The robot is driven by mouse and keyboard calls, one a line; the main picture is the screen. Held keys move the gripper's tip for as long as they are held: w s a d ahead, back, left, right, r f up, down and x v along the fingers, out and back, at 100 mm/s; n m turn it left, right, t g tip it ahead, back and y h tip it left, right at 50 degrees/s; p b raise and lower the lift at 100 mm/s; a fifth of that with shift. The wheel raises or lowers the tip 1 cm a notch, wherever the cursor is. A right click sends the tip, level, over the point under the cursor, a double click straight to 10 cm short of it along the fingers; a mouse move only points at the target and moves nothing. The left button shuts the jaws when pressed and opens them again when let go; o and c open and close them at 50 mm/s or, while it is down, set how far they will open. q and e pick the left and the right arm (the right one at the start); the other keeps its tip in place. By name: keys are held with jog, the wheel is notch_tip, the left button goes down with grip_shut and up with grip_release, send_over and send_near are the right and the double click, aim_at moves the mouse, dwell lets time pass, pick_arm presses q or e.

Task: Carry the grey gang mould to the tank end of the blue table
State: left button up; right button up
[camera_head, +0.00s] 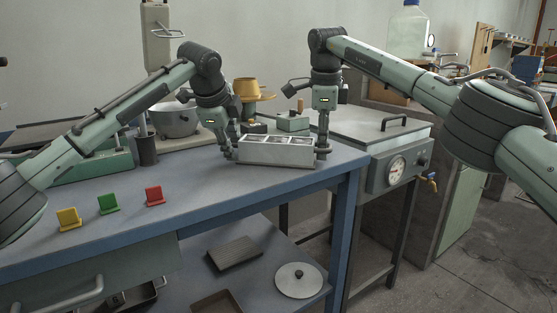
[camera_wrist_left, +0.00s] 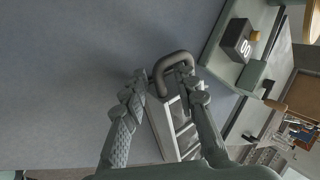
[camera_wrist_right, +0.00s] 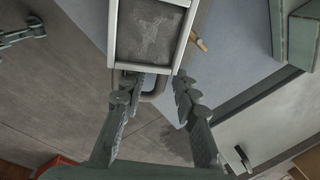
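The grey gang mould (camera_head: 275,152), a long open-topped box with several square compartments, appears to rest on the right end of the blue table (camera_head: 190,200), close to the tank (camera_head: 395,170) with its gauge. My left gripper (camera_head: 231,152) is at the mould's left end. In the left wrist view its fingers (camera_wrist_left: 162,75) stand apart around the dark end handle (camera_wrist_left: 174,62). My right gripper (camera_head: 322,152) is at the right end. In the right wrist view its fingers (camera_wrist_right: 156,76) are apart, either side of the other handle (camera_wrist_right: 153,86), partly hidden by a finger.
Yellow (camera_head: 68,219), green (camera_head: 108,204) and red (camera_head: 154,196) pieces stand on the table at left. A mixer with a grey bowl (camera_head: 175,121) and a scale with a brass pan (camera_head: 246,88) are behind. The lower shelf holds a round lid (camera_head: 298,281). The table's front middle is clear.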

jog(key=shift+r, duration=0.1)
pick_arm(q)
jog(key=v, duration=1.2)
pick_arm(e)
notch_tip(320, 180, up, 12)
jog(key=s, duration=0.2)
jog(key=shift+s+a, duration=0.2)
jog(key=shift+a, duration=0.05)
pick_arm(q)
jog(key=shift+f, duration=0.1)
pick_arm(e)
jog(key=shift+f, duration=0.2)
